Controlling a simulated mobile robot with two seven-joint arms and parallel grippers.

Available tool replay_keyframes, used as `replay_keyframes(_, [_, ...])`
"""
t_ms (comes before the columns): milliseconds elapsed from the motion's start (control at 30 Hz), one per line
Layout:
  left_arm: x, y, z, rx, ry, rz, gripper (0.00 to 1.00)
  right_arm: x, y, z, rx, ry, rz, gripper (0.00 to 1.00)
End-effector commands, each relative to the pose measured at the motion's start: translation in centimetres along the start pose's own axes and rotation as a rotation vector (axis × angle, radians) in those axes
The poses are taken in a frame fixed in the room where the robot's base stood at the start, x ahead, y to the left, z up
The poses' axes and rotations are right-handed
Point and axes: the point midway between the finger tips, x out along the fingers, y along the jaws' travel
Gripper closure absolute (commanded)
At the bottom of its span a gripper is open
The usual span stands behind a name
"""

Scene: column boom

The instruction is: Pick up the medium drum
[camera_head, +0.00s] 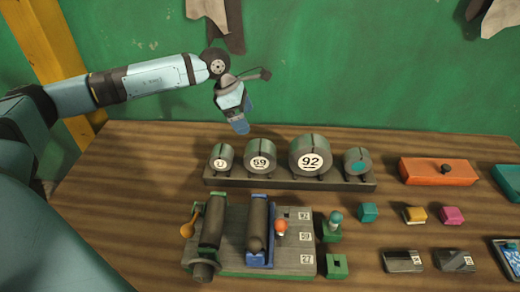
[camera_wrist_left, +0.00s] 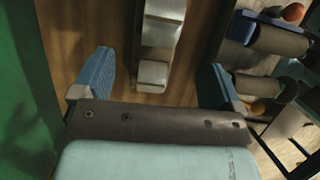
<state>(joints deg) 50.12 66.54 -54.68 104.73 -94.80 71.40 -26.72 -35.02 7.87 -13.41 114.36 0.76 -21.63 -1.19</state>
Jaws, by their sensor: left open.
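A dark rack (camera_head: 290,183) holds a row of grey drums on the table. The drum marked 59 (camera_head: 260,157) is mid-sized, between a smaller drum (camera_head: 221,158) at the left and the largest, marked 92 (camera_head: 310,155). A drum with a teal disc (camera_head: 357,163) sits at the right end. My left gripper (camera_head: 240,128) points down, above and behind the left part of the rack, apart from the drums. In the left wrist view its open fingers (camera_wrist_left: 158,82) stand either side of pale drum tops (camera_wrist_left: 153,73), with nothing gripped. My right gripper is not visible.
In front of the rack stands a board (camera_head: 295,230) with dark and blue-based rollers and an orange knob. Small coloured blocks (camera_head: 415,214) and an orange box (camera_head: 438,171) lie to the right. A green wall (camera_head: 330,70) closes the back. Bare wood lies left of the rack.

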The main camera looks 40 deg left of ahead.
Motion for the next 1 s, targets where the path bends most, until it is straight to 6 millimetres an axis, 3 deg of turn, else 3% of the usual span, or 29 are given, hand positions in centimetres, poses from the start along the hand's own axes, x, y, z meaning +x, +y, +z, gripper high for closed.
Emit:
replay_keyframes(400, [7.0, 0.0, 0.0, 0.002, 0.003, 0.000, 0.08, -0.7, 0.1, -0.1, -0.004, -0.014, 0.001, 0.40])
replay_keyframes(733, [9.3, -0.1, -0.2, 0.002, 0.002, 0.000, 0.08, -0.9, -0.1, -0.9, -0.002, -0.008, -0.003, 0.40])
replay_keyframes(1000, [13.1, -0.2, -0.6, 0.001, 0.002, 0.000, 0.08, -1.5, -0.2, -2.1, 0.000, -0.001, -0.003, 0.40])
